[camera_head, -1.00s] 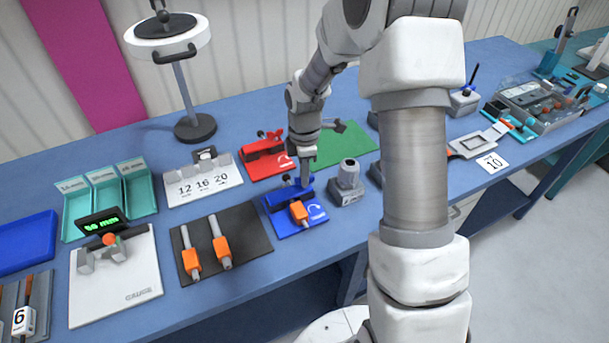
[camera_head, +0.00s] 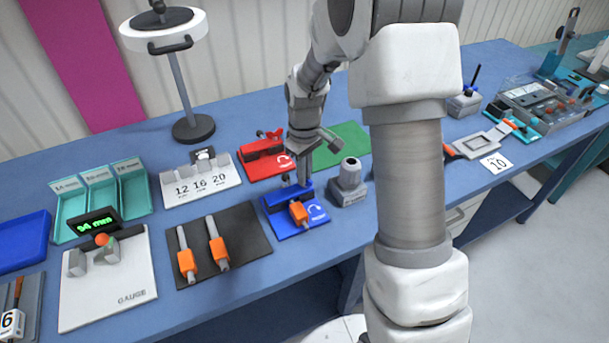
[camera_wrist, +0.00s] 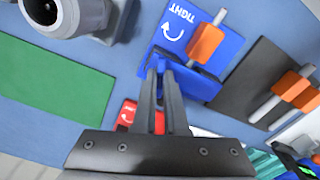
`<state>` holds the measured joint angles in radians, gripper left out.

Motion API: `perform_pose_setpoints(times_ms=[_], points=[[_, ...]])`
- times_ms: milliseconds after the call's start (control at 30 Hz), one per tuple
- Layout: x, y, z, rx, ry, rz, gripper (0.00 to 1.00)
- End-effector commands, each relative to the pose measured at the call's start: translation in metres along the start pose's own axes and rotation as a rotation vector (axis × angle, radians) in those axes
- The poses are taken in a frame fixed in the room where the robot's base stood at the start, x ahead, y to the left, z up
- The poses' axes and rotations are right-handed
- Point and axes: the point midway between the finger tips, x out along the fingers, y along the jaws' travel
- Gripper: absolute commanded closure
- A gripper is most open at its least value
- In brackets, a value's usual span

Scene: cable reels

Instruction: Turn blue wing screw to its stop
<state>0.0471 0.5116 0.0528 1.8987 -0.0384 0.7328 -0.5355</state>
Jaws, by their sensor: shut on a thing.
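The blue fixture (camera_head: 316,214) sits on the bench in the middle of the head view. It has a blue block, an orange-sleeved grey rod (camera_head: 298,212) and a white curved arrow. In the wrist view the fixture's plate (camera_wrist: 215,40) reads TIGHT beside the arrow. My gripper (camera_head: 303,184) points straight down over the back of the block. In the wrist view my gripper (camera_wrist: 163,66) is shut on the blue wing screw (camera_wrist: 160,60), whose wings are mostly hidden between the fingertips. How far the screw is turned cannot be seen.
A red fixture (camera_head: 264,155) stands just behind, and a grey post holder (camera_head: 349,185) close on the right. A dark mat (camera_head: 244,228) with two orange-sleeved rods lies left. A green mat (camera_head: 345,142) lies behind. A white gauge plate (camera_head: 125,285) is farther left, its display reading 94 mm.

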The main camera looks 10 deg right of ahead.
Motion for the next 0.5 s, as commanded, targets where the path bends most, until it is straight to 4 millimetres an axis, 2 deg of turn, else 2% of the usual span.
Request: perform_pose_setpoints(times_ms=[500], points=[[0.0000, 0.0002, -0.0006, 0.491, 0.002, 0.001, 1.00]])
